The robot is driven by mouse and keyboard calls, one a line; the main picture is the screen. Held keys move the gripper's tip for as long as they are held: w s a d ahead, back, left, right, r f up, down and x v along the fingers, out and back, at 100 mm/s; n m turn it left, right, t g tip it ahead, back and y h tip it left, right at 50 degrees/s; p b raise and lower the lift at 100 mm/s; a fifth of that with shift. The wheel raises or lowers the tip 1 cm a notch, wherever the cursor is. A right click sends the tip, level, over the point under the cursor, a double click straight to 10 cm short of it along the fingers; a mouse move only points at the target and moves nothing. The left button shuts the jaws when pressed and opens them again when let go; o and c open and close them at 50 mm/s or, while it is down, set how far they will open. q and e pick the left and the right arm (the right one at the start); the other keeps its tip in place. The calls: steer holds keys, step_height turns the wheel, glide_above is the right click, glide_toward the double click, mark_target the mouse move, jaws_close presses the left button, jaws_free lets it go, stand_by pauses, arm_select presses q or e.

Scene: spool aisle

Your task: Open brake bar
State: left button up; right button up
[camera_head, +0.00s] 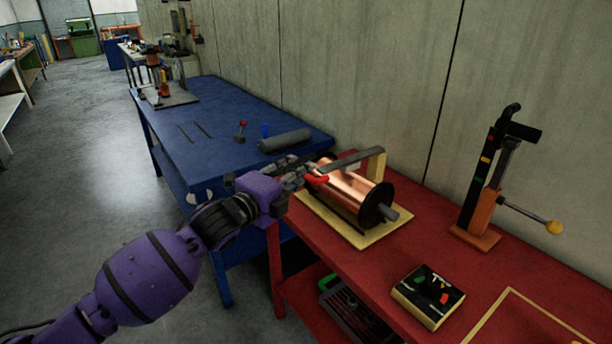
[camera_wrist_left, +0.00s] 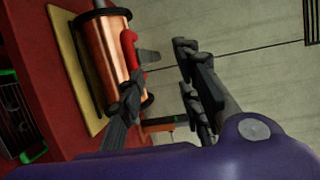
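The brake bar (camera_head: 350,159) is a flat dark bar lying over a copper spool (camera_head: 352,192) with black flanges. Its far end meets a tan post (camera_head: 376,164) and a red grip (camera_head: 318,180) shows near its other end. My left gripper (camera_head: 304,170) is beside the red grip at the spool's left end. In the left wrist view my left gripper (camera_wrist_left: 160,68) has its fingers apart. The red grip (camera_wrist_left: 129,48) lies close to the left-hand finger there, in front of the spool (camera_wrist_left: 106,62); I cannot tell whether they touch. My right gripper is not in view.
The spool sits on a pale board (camera_head: 368,239) on the red table (camera_head: 468,262). A small tool box (camera_head: 428,295) and an upright orange-and-black stand (camera_head: 482,190) with a yellow-knobbed lever stand to the right. A blue table (camera_head: 215,125) adjoins behind; a wall runs along the back.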

mark_target(306, 178)
arm_select(q)
steer(key=shift+g+y, duration=0.4)
steer(key=shift+y, duration=0.4)
steer(key=w+d+f, duration=0.1)
steer(key=w, duration=0.1)
steer(key=w+d+f, duration=0.1)
steer(key=w+f, duration=0.1)
steer(key=w+d+f, duration=0.1)
steer(key=w, duration=0.1)
steer(key=shift+w+f, duration=0.35)
jaws_close()
steer(key=shift+f, duration=0.1)
